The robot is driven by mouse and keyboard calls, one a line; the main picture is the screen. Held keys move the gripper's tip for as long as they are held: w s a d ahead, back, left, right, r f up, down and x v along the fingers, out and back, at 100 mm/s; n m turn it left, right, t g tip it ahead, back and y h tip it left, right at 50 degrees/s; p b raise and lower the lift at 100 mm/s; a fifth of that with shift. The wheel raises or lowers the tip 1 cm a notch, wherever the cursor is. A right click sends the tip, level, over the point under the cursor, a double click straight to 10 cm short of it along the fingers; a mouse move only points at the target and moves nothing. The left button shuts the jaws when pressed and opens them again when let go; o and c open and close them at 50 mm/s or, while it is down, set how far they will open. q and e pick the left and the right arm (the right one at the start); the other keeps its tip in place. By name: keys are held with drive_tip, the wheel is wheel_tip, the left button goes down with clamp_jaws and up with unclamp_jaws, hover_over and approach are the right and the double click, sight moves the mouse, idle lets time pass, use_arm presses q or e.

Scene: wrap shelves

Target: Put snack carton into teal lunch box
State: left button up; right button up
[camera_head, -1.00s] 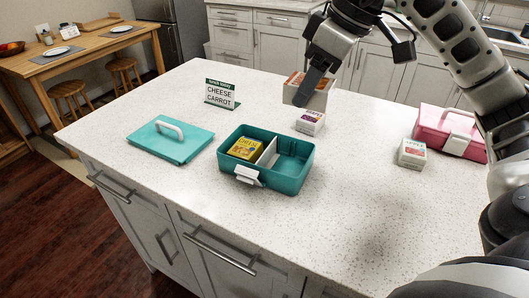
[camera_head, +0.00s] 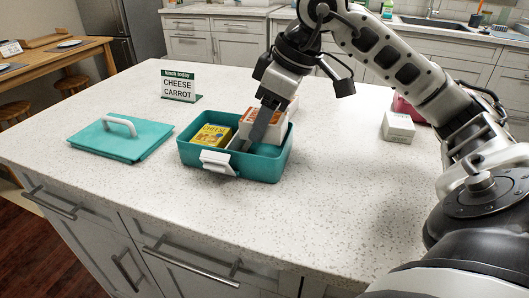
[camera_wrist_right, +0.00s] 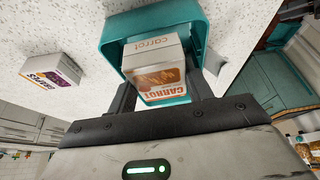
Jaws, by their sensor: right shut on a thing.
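The snack carton (camera_head: 270,121), white and orange with "CARROT" on it, is between the fingers of my right gripper (camera_head: 258,128), which is shut on it. It also shows in the wrist view (camera_wrist_right: 158,66). The carton is over the right compartment of the open teal lunch box (camera_head: 262,168), its lower part seemingly below the rim. I cannot tell whether it touches the floor of the box. A yellow cheese carton (camera_head: 211,134) sits in the left compartment. My left gripper is not in view.
The teal lid (camera_head: 115,142) lies left of the box. A sign (camera_head: 178,86) reading "CHEESE CARROT" stands behind. A white carton (camera_head: 397,126) and a pink box (camera_head: 411,107) are at the right. A purple-labelled carton (camera_wrist_right: 54,75) shows in the wrist view. The front counter is clear.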

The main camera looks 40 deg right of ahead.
sight(265, 142)
drive_tip(key=shift+f+b, duration=0.75)
drive_tip(key=shift+f, duration=1.85)
drive_tip(key=shift+f, duration=0.1)
drive_tip(key=o, duration=0.5)
drive_tip(key=shift+f, duration=0.1)
drive_tip(key=shift+o, duration=0.9)
